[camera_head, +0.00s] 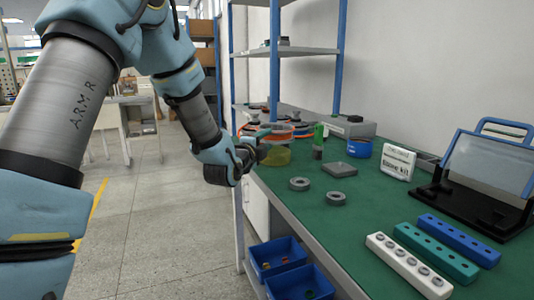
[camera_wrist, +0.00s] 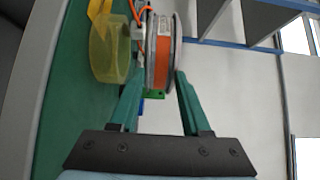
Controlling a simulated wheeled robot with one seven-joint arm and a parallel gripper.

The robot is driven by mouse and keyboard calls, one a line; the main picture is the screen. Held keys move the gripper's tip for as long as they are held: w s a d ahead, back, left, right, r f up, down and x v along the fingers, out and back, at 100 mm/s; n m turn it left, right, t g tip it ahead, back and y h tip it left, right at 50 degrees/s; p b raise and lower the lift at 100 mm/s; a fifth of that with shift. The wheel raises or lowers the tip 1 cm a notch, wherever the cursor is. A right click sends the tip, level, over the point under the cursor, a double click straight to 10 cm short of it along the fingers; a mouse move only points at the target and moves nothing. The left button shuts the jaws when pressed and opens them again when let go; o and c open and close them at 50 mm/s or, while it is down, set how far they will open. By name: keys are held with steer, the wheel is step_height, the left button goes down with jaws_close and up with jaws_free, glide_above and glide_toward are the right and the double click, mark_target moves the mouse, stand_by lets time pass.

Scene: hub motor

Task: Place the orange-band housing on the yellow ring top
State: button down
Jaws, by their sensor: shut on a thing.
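The orange-band housing (camera_wrist: 162,62) is a round, flat part with grey rims, an orange band and a small label. My gripper (camera_wrist: 160,80) is shut on it, one teal finger on each side. The yellow ring (camera_wrist: 108,52), translucent, stands on the green bench, beside the housing on the bench side in the wrist view. A narrow gap shows between them, with a white connector and an orange cable in it.
A white box (camera_head: 398,162) stands farther right. A blue shelf post (camera_head: 274,60) rises behind.

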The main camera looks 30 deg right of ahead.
steer(key=shift+f, duration=1.6)
steer(key=shift+f, duration=0.1)
steer(key=shift+c, duration=1.9)
jaws_free()
